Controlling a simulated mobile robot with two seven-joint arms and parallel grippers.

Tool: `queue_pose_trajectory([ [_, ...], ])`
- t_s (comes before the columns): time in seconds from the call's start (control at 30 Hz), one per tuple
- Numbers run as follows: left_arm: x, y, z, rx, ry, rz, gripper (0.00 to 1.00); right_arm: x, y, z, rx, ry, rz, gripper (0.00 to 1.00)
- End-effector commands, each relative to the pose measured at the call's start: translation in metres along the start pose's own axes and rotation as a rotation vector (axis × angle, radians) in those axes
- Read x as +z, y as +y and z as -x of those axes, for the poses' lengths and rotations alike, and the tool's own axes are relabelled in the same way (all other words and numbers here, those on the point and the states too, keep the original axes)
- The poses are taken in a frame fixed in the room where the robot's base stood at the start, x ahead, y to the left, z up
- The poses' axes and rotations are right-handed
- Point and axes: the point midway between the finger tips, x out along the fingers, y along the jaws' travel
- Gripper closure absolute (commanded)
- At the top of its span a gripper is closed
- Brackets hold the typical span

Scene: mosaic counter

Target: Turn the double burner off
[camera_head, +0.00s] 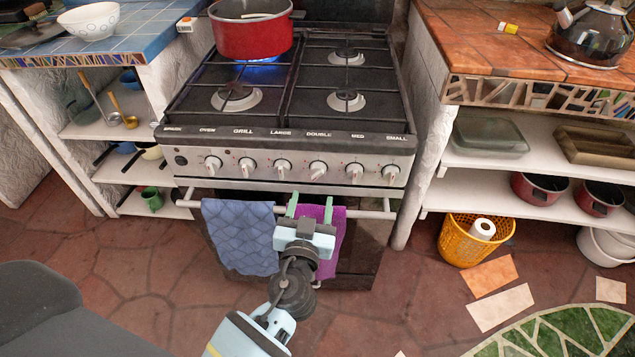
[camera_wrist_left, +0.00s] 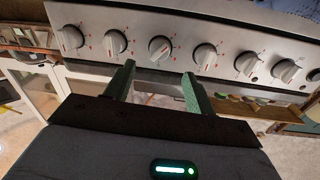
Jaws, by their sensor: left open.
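The double knob (camera_head: 318,171) sits on the stove's steel front panel under the "DOUBLE" label. My left gripper (camera_head: 310,206) is open and empty, just below and in front of the panel, near the purple towel. In the left wrist view, which looks upside down, the open fingers (camera_wrist_left: 158,73) point at the panel. A knob (camera_wrist_left: 160,48) that appears to be the double one lies beyond the gap, with clear space between. A blue flame (camera_head: 262,74) burns under the red pot (camera_head: 252,36) at the back left. The knob's exact setting is hard to read. My right gripper is out of view.
Neighbouring knobs are close: large (camera_head: 282,169) on the left and medium (camera_head: 355,173) on the right. The oven handle (camera_head: 372,213) carries a blue towel (camera_head: 240,238) and a purple towel (camera_head: 336,240) below the panel. Counters with shelves flank the stove.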

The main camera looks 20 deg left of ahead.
Motion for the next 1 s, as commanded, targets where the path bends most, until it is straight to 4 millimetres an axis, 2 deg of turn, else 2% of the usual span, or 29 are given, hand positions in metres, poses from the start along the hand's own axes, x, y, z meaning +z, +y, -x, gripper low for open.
queue_pose_trajectory([
  [0.27,-0.002,0.000,-0.011,0.000,0.003,-0.002,0.45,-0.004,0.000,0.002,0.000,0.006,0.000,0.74],
  [0.7,-0.001,0.000,-0.069,-0.001,0.002,-0.003,0.45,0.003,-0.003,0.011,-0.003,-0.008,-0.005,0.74],
  [1.0,-0.001,-0.001,-0.078,0.000,0.000,-0.001,0.45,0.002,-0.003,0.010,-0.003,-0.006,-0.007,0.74],
])
